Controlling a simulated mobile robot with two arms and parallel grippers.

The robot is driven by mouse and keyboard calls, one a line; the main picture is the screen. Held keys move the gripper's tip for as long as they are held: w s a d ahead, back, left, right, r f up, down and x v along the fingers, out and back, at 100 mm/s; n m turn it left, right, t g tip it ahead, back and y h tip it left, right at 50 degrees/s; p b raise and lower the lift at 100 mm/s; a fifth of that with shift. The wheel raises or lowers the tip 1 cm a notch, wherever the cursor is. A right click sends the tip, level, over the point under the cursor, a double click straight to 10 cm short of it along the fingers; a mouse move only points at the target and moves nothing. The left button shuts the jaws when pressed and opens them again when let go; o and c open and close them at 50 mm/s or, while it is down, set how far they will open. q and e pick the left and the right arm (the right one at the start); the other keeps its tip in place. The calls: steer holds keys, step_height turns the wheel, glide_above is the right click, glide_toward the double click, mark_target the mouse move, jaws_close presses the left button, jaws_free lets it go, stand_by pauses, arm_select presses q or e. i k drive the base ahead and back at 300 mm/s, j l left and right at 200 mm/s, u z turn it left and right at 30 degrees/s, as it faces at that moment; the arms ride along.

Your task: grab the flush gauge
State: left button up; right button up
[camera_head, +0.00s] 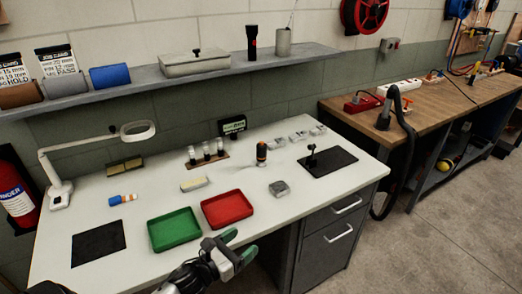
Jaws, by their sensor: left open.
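My left gripper (240,246) shows at the bottom middle, with green-tipped fingers apart and nothing between them. It is at the front edge of the white worktable (150,190), just below the red tray (227,208). I cannot tell for sure which item is the flush gauge. Candidates are a small dark upright device (311,156) on a black mat (335,162) at the right, an orange and black cylinder (261,153) standing at the middle, and a small grey block (279,188) right of the red tray. My right gripper is not in view.
A green tray (174,230) lies left of the red tray. A lamp (60,192) stands at the left, near a blue and orange item (122,200) and a black mat (98,243). A rack of vials (207,158) stands at the back. A shelf (190,75) overhangs the rear.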

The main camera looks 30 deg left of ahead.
mark_target(262, 149)
steer(key=i+j, duration=1.05)
